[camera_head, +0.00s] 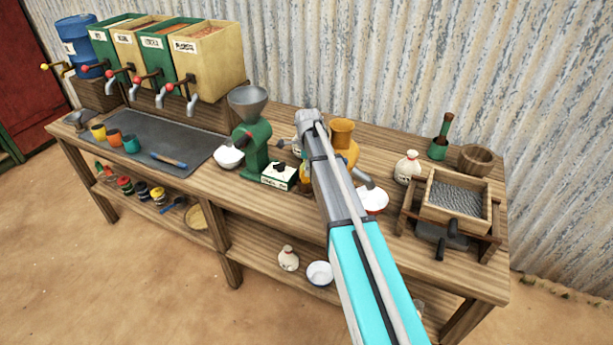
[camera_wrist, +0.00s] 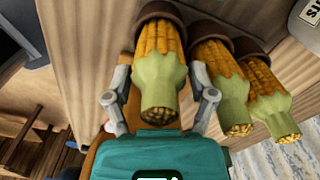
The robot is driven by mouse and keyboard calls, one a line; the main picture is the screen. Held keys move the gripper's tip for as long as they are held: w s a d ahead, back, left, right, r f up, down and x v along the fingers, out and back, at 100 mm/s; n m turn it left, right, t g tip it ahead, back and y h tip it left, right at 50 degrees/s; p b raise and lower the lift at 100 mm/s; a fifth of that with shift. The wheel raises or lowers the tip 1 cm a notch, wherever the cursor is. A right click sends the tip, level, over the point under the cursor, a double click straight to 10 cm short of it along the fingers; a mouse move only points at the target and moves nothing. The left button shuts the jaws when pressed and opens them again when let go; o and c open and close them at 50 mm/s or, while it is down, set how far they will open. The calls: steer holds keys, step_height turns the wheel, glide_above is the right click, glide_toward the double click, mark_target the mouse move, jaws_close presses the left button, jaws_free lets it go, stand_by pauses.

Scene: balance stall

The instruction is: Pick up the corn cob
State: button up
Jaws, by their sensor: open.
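Three corn cobs with yellow kernels and pale green husks show in the wrist view, their far ends in brown round holders. The left cob (camera_wrist: 160,88) lies between the fingers of my gripper (camera_wrist: 160,76). The middle cob (camera_wrist: 215,62) and the right cob (camera_wrist: 264,82) lie close together to its right, outside the fingers. My gripper is open, with one finger on each side of the left cob; I cannot tell whether either touches it. In the head view my arm crosses the bench, and I cannot make out the cobs or the fingers there.
The wooden bench (camera_head: 395,225) is crowded. A green mill (camera_head: 256,150) and white bowl (camera_head: 228,157) stand left of my arm. Corrugated wall (camera_head: 420,60) stands behind.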

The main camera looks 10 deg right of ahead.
steer(key=shift+c, duration=0.3)
steer(key=c, duration=0.9)
steer(key=shift+r, duration=0.15)
step_height(320, 180, up, 10)
steer(key=p, duration=1)
steer(key=shift+a, duration=0.15)
